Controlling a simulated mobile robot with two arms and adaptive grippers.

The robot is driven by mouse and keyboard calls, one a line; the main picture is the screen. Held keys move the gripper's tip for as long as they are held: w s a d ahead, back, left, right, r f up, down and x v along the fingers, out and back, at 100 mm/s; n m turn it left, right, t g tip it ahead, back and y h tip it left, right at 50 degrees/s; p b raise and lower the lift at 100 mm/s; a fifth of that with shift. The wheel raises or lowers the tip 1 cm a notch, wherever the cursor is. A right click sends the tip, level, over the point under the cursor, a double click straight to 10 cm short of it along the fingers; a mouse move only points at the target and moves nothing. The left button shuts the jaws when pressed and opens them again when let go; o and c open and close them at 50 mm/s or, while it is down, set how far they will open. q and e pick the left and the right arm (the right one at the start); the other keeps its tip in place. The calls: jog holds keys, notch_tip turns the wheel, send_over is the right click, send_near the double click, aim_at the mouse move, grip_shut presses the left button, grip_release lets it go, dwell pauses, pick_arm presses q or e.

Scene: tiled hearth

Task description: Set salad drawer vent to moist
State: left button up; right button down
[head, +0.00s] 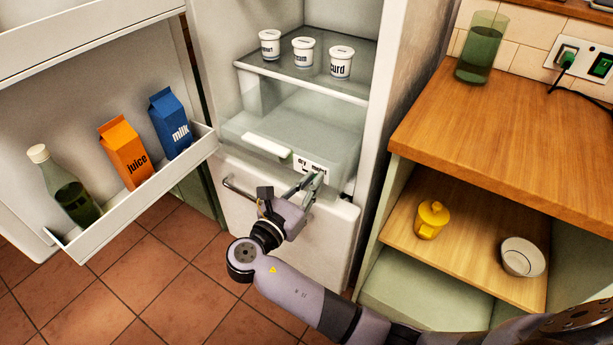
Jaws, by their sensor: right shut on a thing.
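The clear salad drawer (235,127) sits in the open fridge below the shelf, pushed in. Its front has a pale handle (267,147) and, to the right, a white vent label (314,164) with dark lettering, partly covered and too small to read fully. My right gripper (314,180) is at the drawer front, just below the right part of the label. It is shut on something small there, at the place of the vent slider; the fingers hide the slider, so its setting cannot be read. My left gripper is out of view.
Three white pots (303,52) stand on the shelf above. The open fridge door (90,100) at left holds a bottle (68,190), juice (125,152) and milk (170,124).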

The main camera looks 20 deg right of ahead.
jog(key=shift+s+d+f, duration=0.1)
jog(key=shift+s+d, duration=0.05)
jog(key=c, duration=1.6)
grip_release()
jog(key=shift+d, duration=0.15)
jog(key=shift+c, duration=0.2)
jog(key=shift+s+a, duration=0.1)
jog(key=shift+a, duration=0.1)
jog(key=v, duration=0.7)
